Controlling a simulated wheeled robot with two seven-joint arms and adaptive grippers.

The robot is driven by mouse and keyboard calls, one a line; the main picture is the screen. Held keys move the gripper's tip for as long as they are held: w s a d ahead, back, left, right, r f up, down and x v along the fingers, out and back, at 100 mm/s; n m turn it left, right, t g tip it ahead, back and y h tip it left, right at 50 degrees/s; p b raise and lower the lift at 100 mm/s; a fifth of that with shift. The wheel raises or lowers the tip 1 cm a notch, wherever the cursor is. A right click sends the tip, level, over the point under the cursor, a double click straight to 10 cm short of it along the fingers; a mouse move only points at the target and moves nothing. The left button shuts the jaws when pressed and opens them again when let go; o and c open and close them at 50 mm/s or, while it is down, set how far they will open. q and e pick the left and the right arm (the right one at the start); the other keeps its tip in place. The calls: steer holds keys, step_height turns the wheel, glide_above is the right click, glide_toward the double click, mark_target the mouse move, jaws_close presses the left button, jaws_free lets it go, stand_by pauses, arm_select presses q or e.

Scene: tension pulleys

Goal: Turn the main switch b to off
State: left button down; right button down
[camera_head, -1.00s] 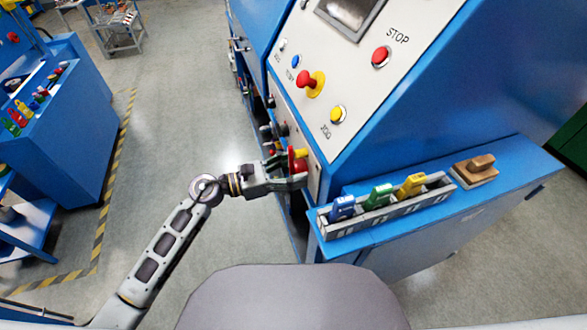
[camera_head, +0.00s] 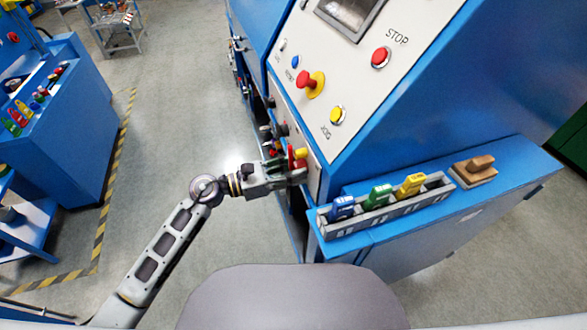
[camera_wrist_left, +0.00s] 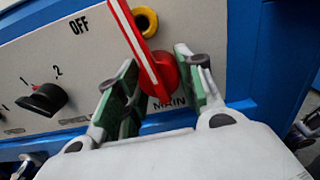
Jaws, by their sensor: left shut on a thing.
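The main switch is a red rotary handle (camera_wrist_left: 152,62) with a white line along it, on a pale panel of the blue machine. In the left wrist view it leans up and left from its hub, the OFF label (camera_wrist_left: 79,25) beside it to the left and the MAIN label (camera_wrist_left: 172,103) below. My left gripper (camera_wrist_left: 160,85) is shut on the handle, a green-padded finger on each side near the hub. In the head view the red handle (camera_head: 297,160) shows partly behind my left gripper (camera_head: 290,172). My right gripper is not in view.
A black selector knob (camera_wrist_left: 42,99) sits left of the switch, and a yellow ring (camera_wrist_left: 148,20) is close to it. Above are the STOP button (camera_head: 380,57) and a red knob (camera_head: 312,83). A rack (camera_head: 388,205) with coloured tags stands on the blue ledge.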

arm_select(q)
steer(key=shift+n+p, duration=0.3)
steer(key=shift+n, duration=0.1)
steer(key=shift+r+n+p, duration=0.1)
steer(key=shift+n+p, duration=0.75)
steer(key=shift+n, duration=0.35)
steer(key=n+p, duration=0.2)
steer(key=n, duration=0.1)
steer(key=shift+n+p, duration=0.55)
steer(key=shift+n, duration=0.05)
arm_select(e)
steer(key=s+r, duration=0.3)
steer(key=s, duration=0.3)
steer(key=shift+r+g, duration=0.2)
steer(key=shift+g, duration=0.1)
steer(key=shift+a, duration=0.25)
arm_select(q)
steer(key=c, duration=1.1)
jaws_free()
steer(key=shift+c, duration=0.2)
steer(key=shift+o, duration=1.1)
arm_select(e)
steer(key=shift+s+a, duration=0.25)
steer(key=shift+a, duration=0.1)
